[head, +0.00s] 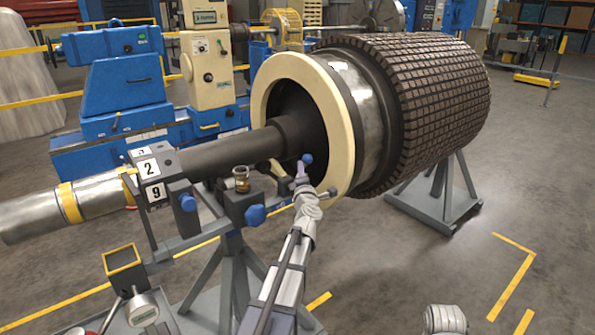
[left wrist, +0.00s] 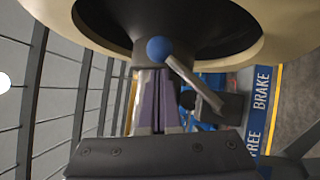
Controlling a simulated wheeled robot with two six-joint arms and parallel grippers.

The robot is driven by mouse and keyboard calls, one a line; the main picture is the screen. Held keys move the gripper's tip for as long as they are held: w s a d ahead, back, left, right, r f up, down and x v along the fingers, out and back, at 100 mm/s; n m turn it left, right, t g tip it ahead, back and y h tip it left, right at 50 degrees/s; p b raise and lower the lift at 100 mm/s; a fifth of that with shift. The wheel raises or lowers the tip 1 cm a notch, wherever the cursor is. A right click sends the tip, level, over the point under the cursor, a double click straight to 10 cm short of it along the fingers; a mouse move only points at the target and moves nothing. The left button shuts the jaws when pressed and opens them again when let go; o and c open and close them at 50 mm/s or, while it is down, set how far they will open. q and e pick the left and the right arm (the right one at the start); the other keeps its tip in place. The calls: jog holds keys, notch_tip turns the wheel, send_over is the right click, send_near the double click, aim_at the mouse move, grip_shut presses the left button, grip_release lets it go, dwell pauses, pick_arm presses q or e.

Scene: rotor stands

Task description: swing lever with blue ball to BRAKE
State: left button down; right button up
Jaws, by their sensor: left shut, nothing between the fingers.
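The blue ball (head: 307,159) tops the lever, in front of the cream ring of the big rotor. In the left wrist view the blue ball (left wrist: 159,49) is at the upper end of the grey lever rod (left wrist: 193,83), which slants down right to a dark block. A blue plate with BRAKE (left wrist: 262,88) and a partly hidden FREE (left wrist: 251,143) lies right of it. My left gripper (head: 301,178) is shut and empty. Its purple-padded fingertips (left wrist: 157,72) are close by the ball; I cannot tell whether they touch.
The cream ring (head: 342,130) and ribbed rotor (head: 425,100) stand close behind the ball. A dark shaft (head: 225,150) runs left over a grey stand with blue knobs (head: 254,215). A small amber cup (head: 241,178) sits on it. The floor at right is open.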

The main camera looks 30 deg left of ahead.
pick_arm(q)
jog(key=shift+w+d, duration=0.15)
jog(key=shift+w, duration=0.15)
dwell(0.4)
jog(key=s+d+r+p, duration=0.5)
jog(key=s, duration=0.5)
jog(key=shift+s+d+r, duration=0.2)
jog(key=shift+s, duration=0.2)
